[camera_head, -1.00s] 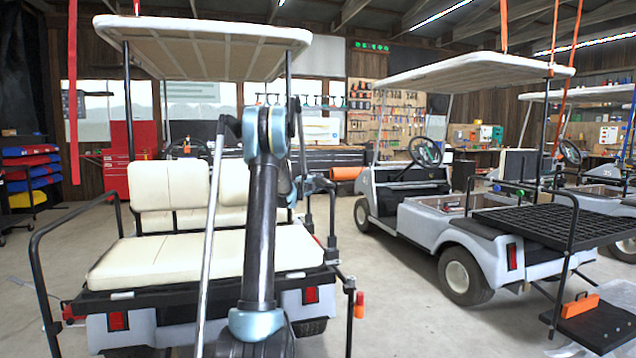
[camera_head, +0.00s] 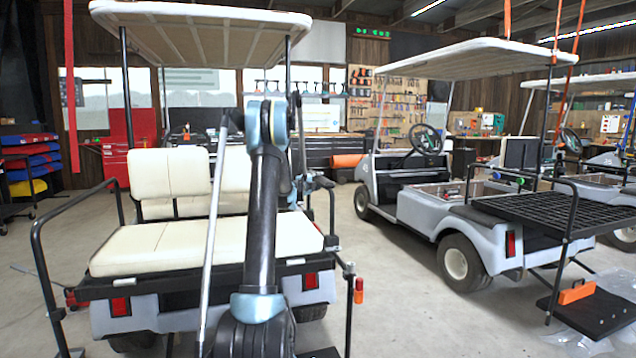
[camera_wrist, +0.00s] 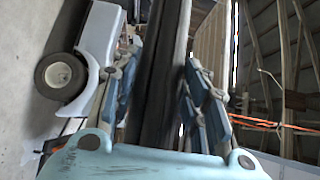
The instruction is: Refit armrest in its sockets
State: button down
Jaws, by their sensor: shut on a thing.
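The golf cart with cream seats (camera_head: 208,247) stands in front of me, its rear bench toward me. A black tube armrest (camera_head: 75,213) stands at the left side of the bench. My gripper (camera_head: 308,184) is small and partly hidden behind my arm, at the right side of the bench. In the wrist view my gripper (camera_wrist: 163,95) is shut on a dark bar, the armrest (camera_wrist: 166,50), with a finger on each side. Black tubing (camera_head: 332,215) shows beside the bench's right end. The sockets there are too small and covered to tell whether the ends sit in them.
The cart's roof (camera_head: 205,35) hangs over the bench on thin posts. A second cart (camera_head: 445,205) stands to the right with a black mesh deck (camera_head: 560,213). Open concrete floor (camera_head: 395,310) lies between the carts. A red cabinet (camera_head: 125,150) stands at the back left.

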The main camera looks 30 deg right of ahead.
jog(key=shift+s+f, duration=0.1)
jog(key=shift+f, duration=0.3)
dwell(1.0)
jog(key=c, duration=0.8)
grip_release()
jog(key=shift+f, duration=0.15)
jog(key=shift+c, duration=0.2)
jog(key=shift+a, duration=0.2)
jog(key=v, duration=1.1)
jog(key=shift+s+a, duration=0.2)
jog(key=shift+a, duration=0.05)
